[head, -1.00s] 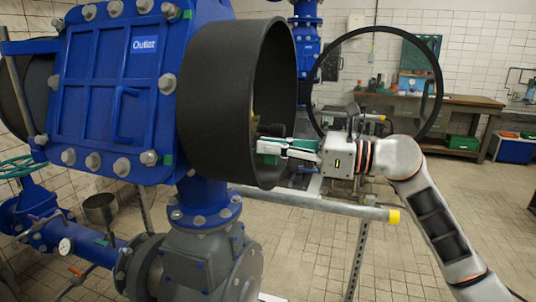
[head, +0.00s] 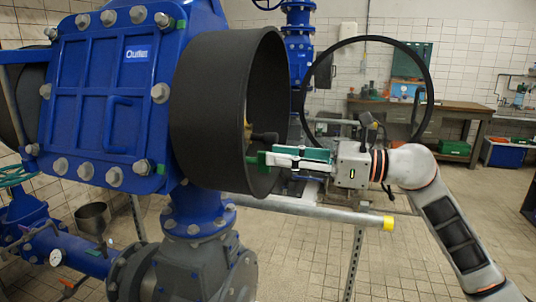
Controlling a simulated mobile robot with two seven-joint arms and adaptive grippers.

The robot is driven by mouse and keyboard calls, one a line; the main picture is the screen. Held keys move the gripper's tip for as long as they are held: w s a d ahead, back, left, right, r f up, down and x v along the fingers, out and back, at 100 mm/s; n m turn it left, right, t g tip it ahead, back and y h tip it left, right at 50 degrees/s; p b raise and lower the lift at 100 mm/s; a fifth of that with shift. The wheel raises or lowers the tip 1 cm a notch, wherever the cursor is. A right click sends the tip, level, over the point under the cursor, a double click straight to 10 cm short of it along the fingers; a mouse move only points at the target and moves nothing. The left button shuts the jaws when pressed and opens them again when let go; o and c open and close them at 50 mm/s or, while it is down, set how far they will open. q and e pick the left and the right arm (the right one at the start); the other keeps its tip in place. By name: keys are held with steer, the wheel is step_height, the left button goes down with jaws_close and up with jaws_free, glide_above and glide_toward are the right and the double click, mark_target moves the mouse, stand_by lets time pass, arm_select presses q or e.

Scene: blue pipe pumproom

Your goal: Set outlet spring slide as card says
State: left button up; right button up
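The blue outlet housing (head: 105,112) with the label "Outlet" (head: 137,54) stands at the left. A wide black cylinder (head: 208,112) opens to the right from it. Inside its mouth a small dark piece with a brass-coloured part (head: 265,137) shows; I cannot tell if it is the spring slide. My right gripper (head: 256,158) reaches in from the right, its green-and-white fingers at the cylinder's mouth, just below the dark piece. Whether the fingers touch anything, or are apart, I cannot tell. My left gripper is out of view. I cannot make out a card.
A grey rail with a yellow end cap (head: 388,223) runs below my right gripper. A large black ring (head: 428,92) stands behind it. Grey flanged pipework (head: 185,268) is below the housing. A wooden workbench (head: 470,104) is at the back; tiled floor is open at the right.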

steer(key=v, duration=0.8)
steer(key=s+d+f+m+t+h, duration=0.1)
steer(key=d+f+m+t+h, duration=0.2)
steer(key=f+m, duration=0.75)
steer(key=s+d+f+m+t+h, duration=0.1)
steer(key=f+m+t+h, duration=0.2)
steer(key=f+m+t, duration=0.55)
steer(key=s+d+f+m+t+h, duration=0.1)
steer(key=d+f+m+h, duration=0.15)
steer(key=f+m, duration=1.1)
steer(key=s+f+m+g+h, duration=0.3)
steer(key=s+f+m, duration=0.3)
steer(key=s+f, duration=0.4)
steer(key=s+d+f+m+g+h, duration=0.1)
steer(key=s+f+m+g+h, duration=0.2)
steer(key=s+f+m, duration=0.4)
steer(key=s+f+g, duration=0.1)
steer(key=s+f, duration=0.2)
steer(key=f, duration=0.5)
steer(key=shift+s+d+f, duration=0.25)
steer(key=shift+d+f, duration=0.1)
steer(key=shift+f, duration=0.05)
